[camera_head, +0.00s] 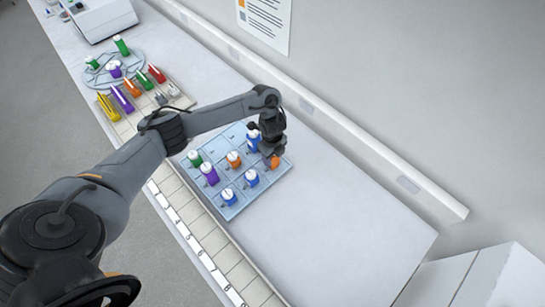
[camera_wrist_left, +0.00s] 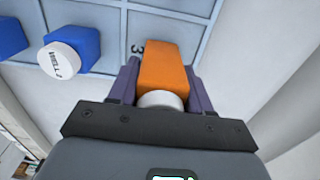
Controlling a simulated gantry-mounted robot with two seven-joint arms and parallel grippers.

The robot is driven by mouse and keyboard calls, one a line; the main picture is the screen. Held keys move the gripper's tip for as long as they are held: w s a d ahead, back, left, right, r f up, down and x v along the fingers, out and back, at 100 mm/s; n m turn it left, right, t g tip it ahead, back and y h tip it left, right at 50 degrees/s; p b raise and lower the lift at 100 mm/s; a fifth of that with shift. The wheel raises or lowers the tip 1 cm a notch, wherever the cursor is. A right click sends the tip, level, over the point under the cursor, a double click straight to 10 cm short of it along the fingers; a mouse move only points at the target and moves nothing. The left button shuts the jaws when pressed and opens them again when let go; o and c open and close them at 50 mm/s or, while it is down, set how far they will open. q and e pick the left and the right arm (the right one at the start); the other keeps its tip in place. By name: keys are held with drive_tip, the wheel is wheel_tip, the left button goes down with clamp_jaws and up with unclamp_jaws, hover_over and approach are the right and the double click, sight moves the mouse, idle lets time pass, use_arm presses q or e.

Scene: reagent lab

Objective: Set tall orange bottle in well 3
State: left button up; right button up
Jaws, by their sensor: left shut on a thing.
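My left gripper (camera_head: 273,155) is over the right corner of the light blue gridded tray (camera_head: 222,146). It is shut on a tall orange bottle (camera_head: 276,163). In the left wrist view, the orange bottle (camera_wrist_left: 164,66) with a white cap sits between the two fingers (camera_wrist_left: 165,85). A printed 3 shows on the tray (camera_wrist_left: 108,45) beside the bottle. The bottle is over or in that well; I cannot tell if its base touches the tray floor. My right gripper is not in view.
Several capped bottles stand in the tray: a blue one (camera_head: 253,141) near my gripper, an orange one (camera_head: 234,160), a purple one (camera_head: 210,174) and a green one (camera_head: 195,159). A numbered rack (camera_head: 196,213) runs along the front. The counter to the right is clear.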

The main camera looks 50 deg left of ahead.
use_arm(q)
drive_tip(key=shift+w, duration=0.1)
drive_tip(key=shift+f, duration=0.15)
drive_tip(key=shift+f, duration=0.15)
drive_tip(key=o, duration=1.1)
drive_tip(key=shift+c, duration=0.2)
